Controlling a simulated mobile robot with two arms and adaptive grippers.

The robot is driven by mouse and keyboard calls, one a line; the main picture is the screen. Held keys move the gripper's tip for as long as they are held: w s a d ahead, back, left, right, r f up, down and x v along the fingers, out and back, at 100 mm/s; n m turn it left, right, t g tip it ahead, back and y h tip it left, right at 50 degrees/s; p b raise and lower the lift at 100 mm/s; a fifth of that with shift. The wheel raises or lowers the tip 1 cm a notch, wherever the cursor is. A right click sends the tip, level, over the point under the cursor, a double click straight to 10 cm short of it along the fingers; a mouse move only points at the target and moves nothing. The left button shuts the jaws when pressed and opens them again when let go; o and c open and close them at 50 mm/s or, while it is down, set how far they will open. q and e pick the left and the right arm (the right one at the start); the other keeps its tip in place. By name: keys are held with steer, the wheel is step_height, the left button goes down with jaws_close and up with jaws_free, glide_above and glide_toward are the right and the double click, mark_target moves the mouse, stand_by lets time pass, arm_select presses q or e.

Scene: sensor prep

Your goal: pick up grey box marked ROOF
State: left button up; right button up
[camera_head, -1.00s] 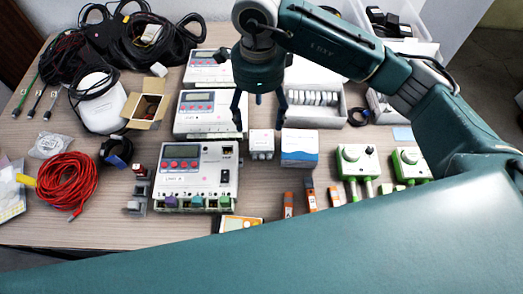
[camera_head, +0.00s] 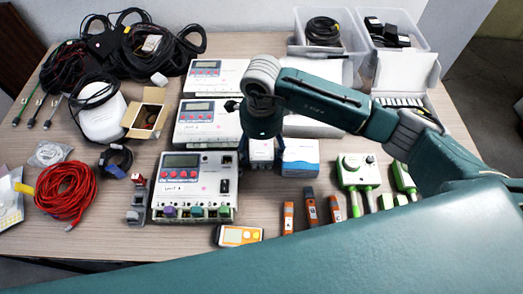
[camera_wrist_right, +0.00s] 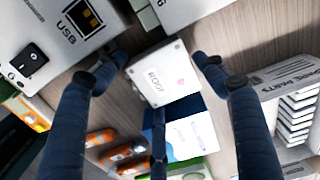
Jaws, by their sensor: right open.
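The small grey box marked ROOF (camera_wrist_right: 160,78) stands on the table between my open right fingers in the right wrist view. In the head view the box (camera_head: 261,155) shows just below my right gripper (camera_head: 262,150), beside the large front unit. In the wrist view the fingertips of this gripper (camera_wrist_right: 163,58) are on either side of the box, with visible gaps, so it is not held. A third finger lies over the white and blue box (camera_wrist_right: 190,135) that stands beside the grey box. My left gripper is not in view.
Three white units stand in a column left of the gripper, the front one (camera_head: 185,188) closest. Green and white sensors (camera_head: 357,172) are on the right.

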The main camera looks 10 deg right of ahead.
steer(key=shift+f, duration=0.35)
steer(key=c, duration=1.4)
steer(key=shift+o, duration=0.2)
steer(key=shift+r, duration=0.1)
